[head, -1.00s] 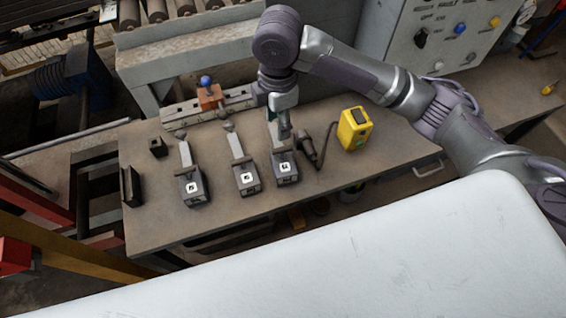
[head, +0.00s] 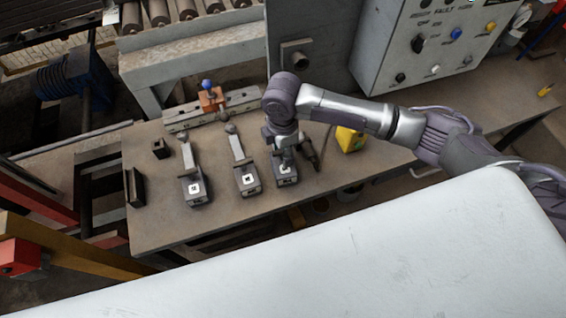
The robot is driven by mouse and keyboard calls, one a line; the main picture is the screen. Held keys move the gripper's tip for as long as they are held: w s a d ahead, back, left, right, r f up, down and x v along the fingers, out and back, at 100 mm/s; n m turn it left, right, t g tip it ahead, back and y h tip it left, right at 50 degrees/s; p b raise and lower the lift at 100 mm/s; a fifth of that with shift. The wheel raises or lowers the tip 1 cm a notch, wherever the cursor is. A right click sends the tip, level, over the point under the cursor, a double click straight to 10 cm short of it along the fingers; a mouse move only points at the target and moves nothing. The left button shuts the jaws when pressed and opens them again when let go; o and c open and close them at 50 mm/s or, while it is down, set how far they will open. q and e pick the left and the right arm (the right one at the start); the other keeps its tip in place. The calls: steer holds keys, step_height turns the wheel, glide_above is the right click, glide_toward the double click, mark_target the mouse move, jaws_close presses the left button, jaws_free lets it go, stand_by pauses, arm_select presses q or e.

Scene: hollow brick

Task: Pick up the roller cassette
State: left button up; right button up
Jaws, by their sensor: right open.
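Three look-alike dark blocks, each with a white label and a grey bar, stand in a row on the workbench (head: 160,225); they look like roller cassettes. They are the left one (head: 194,188), the middle one (head: 246,178) and the right one (head: 286,176). The label print is too small to read. My right gripper (head: 284,161) points down at the right cassette, open, and hides its rear part and bar. I cannot tell whether the fingers touch it. My left gripper is not in view.
A metal rail (head: 212,108) with a blue-knobbed clamp (head: 210,97) lies behind the row. A dark handheld tool (head: 311,153) and a yellow device (head: 350,139), partly hidden by my arm, are to the right. Small dark brackets (head: 135,187) stand at left. The front bench strip is clear.

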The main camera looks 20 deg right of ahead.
steer(key=shift+f, duration=0.45)
jaws_close()
